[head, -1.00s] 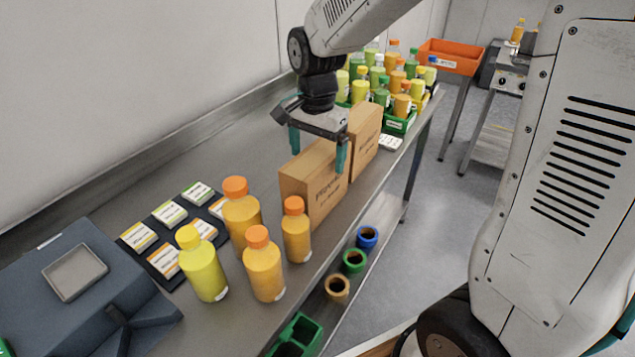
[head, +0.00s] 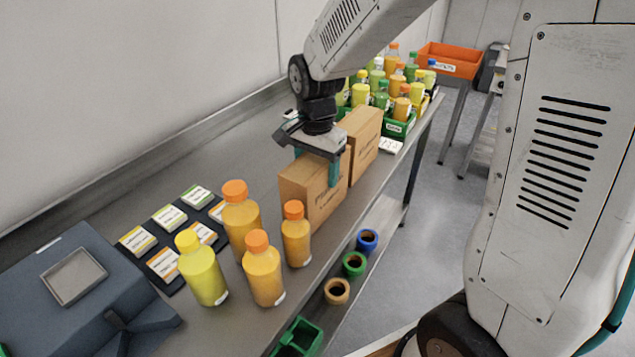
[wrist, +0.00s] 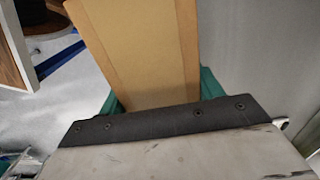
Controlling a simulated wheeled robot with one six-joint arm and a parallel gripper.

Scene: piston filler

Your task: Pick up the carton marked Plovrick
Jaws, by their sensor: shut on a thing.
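Two brown cartons stand on the steel bench. The nearer carton (head: 300,198) has dark print on its front and side, too blurred to read surely now. My gripper (head: 318,170) is over this nearer carton, its teal fingers down on opposite sides, shut on it. In the wrist view the carton (wrist: 140,50) lies between the teal fingers, close under the dark gripper plate. The farther carton (head: 364,143) stands just behind, its print unreadable. The nearer carton appears to rest on the bench.
Orange and yellow bottles (head: 264,270) stand in front of the nearer carton. Behind the cartons is a green crate (head: 397,129) among many bottles. A dark tray with label cards (head: 169,217) and a grey-blue machine (head: 120,283) are at left. The bench's right edge is close.

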